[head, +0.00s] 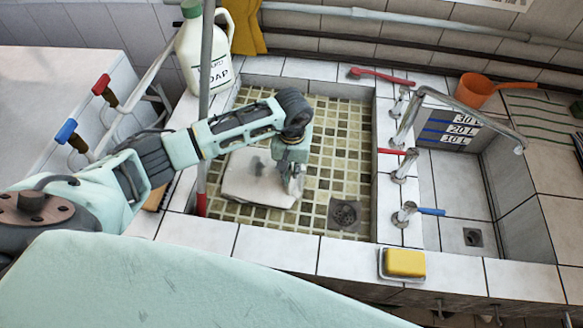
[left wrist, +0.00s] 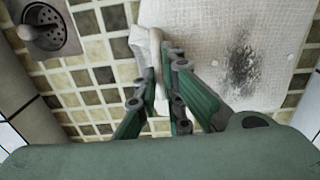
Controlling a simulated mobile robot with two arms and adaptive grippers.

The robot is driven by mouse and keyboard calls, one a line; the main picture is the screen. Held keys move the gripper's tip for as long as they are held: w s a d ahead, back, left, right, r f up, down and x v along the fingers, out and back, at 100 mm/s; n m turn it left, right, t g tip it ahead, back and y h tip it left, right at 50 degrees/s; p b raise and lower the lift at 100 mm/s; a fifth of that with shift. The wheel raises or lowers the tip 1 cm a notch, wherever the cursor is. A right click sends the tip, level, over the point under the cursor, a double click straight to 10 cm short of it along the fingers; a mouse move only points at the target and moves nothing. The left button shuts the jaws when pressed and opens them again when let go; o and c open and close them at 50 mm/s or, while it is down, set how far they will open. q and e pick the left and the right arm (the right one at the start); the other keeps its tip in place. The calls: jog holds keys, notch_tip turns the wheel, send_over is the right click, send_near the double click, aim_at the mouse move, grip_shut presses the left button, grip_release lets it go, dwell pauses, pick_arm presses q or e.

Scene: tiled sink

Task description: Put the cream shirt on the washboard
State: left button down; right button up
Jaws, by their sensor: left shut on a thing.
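The cream shirt (head: 255,182) lies folded flat on the tiled floor of the left basin, with a dark grey stain on it. It also shows in the left wrist view (left wrist: 210,35), with the stain at its right part. My left gripper (head: 295,188) reaches down into the basin at the shirt's right edge. In the left wrist view my left gripper (left wrist: 160,60) is shut on a bunched edge of the shirt. I cannot clearly make out a washboard; a brown edge (head: 155,197) shows partly behind my left arm, left of the basin. My right gripper is not in view.
A drain (head: 344,214) lies right of the shirt. A soap jug (head: 203,55) stands at the back left. Taps (head: 404,165) line the divider, and a yellow sponge (head: 404,263) sits on the front rim. A red brush (head: 380,76) and orange scoop (head: 476,90) lie behind.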

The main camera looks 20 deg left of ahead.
pick_arm(q)
jog(key=shift+f+b, duration=0.25)
jog(key=shift+b, duration=0.1)
jog(key=c, duration=1.9)
grip_release()
jog(key=shift+r, duration=0.1)
jog(key=shift+o, duration=0.2)
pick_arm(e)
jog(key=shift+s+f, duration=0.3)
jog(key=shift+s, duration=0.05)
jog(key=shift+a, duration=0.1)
pick_arm(q)
jog(key=shift+r+p, duration=0.35)
jog(key=shift+p, duration=0.2)
notch_tip(320, 180, up, 12)
jog(key=b, duration=0.3)
jog(key=shift+f, duration=0.15)
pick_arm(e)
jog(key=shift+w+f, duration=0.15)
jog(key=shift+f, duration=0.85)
